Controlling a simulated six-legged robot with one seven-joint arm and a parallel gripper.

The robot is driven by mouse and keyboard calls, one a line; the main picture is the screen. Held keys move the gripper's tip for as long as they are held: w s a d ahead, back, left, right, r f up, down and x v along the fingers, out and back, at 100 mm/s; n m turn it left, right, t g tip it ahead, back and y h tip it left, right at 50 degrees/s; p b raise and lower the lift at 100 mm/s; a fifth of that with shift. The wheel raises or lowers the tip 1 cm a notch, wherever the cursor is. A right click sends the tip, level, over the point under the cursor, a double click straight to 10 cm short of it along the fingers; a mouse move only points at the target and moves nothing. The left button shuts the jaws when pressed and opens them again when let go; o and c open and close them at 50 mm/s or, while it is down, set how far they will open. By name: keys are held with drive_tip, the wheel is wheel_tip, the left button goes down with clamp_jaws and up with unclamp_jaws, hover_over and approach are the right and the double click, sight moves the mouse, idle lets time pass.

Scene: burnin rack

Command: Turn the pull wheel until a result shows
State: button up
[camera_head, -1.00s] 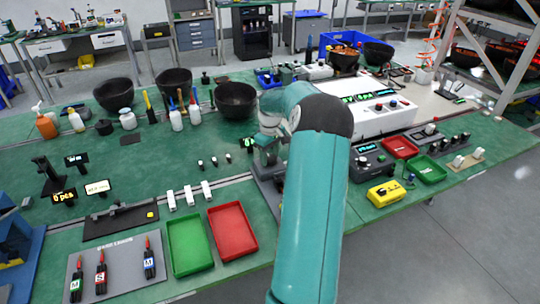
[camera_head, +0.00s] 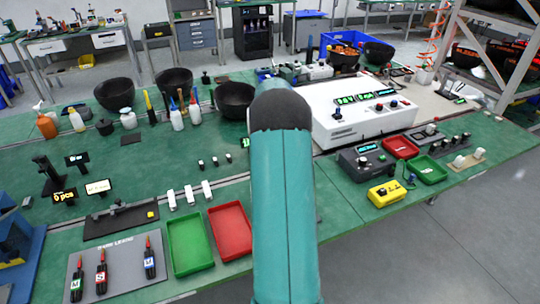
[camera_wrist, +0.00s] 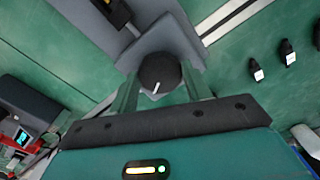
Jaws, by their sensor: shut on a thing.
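The pull wheel (camera_wrist: 160,70) is a round black knob with a short white mark, on a grey fixture (camera_wrist: 172,34) in the wrist view. My gripper (camera_wrist: 160,88) has its two greenish fingers on either side of the wheel and is shut on it. In the head view my teal arm hides the wheel, the gripper and most of the fixture. A small green-lit display (camera_head: 244,143) peeks out left of my arm; its text cannot be read.
A green tray (camera_head: 190,269) and a red tray (camera_head: 230,258) lie left of my arm. A white instrument box (camera_head: 345,125) with a green display stands behind and right. A grey tester (camera_head: 366,160) and a yellow box (camera_head: 386,193) sit at the right. Small black parts (camera_wrist: 285,50) stand near the fixture.

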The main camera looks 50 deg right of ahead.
drive_tip(key=m, duration=0.6)
drive_tip(key=shift+w+m, duration=0.1)
drive_tip(key=shift+m, duration=0.3)
idle(0.3)
drive_tip(key=o, duration=1)
wheel_tip(320, 180, up, 14)
drive_tip(key=shift+f, duration=0.1)
